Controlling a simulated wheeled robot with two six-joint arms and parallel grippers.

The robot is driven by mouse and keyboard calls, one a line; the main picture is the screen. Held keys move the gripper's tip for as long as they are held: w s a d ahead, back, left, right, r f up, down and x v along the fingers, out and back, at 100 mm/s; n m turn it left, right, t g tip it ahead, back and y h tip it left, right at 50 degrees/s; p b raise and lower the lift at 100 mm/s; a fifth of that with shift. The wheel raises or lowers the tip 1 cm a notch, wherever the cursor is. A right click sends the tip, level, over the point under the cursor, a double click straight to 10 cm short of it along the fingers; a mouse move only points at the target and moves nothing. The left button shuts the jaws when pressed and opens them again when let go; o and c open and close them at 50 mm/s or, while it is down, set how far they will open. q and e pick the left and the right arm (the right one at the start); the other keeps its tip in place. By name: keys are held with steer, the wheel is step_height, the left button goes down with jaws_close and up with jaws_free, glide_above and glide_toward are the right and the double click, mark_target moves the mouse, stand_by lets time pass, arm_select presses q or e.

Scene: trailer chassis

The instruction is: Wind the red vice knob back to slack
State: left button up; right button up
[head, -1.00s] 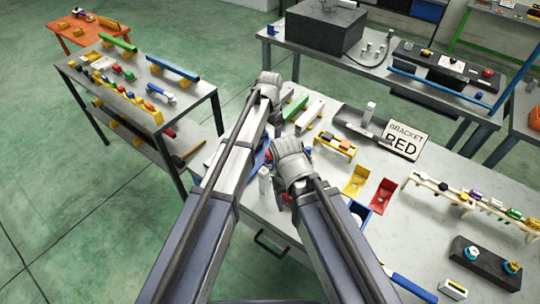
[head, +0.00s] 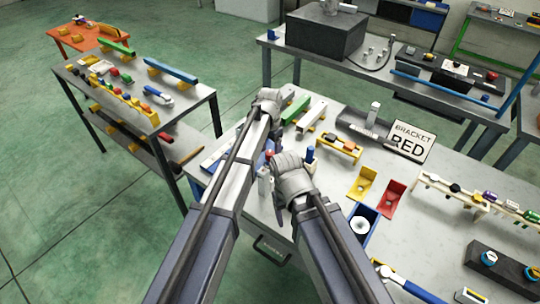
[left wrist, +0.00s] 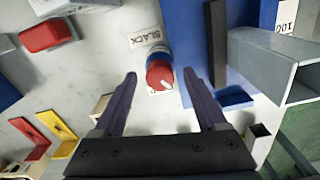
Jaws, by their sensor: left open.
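The red vice knob (left wrist: 160,75) shows in the left wrist view, with a white pointer mark on its face and a blue collar behind it. A white label reading SLACK (left wrist: 145,37) is just above it in the picture. My left gripper (left wrist: 160,73) is open, one dark finger on each side of the knob, with a visible gap on both sides. The knob's depth between the fingers is hard to tell. In the head view my arms hide much of this spot.
In the left wrist view a grey square tube (left wrist: 262,62) and a blue block (left wrist: 233,97) lie to the right, with yellow (left wrist: 55,125) and red (left wrist: 30,138) brackets to the left. The head view shows the bench with a BRACKET RED sign (head: 412,140) and a blue tray (head: 362,238).

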arm_select(q)
steer(key=shift+c, duration=0.2)
jaws_close()
stand_by(0.5)
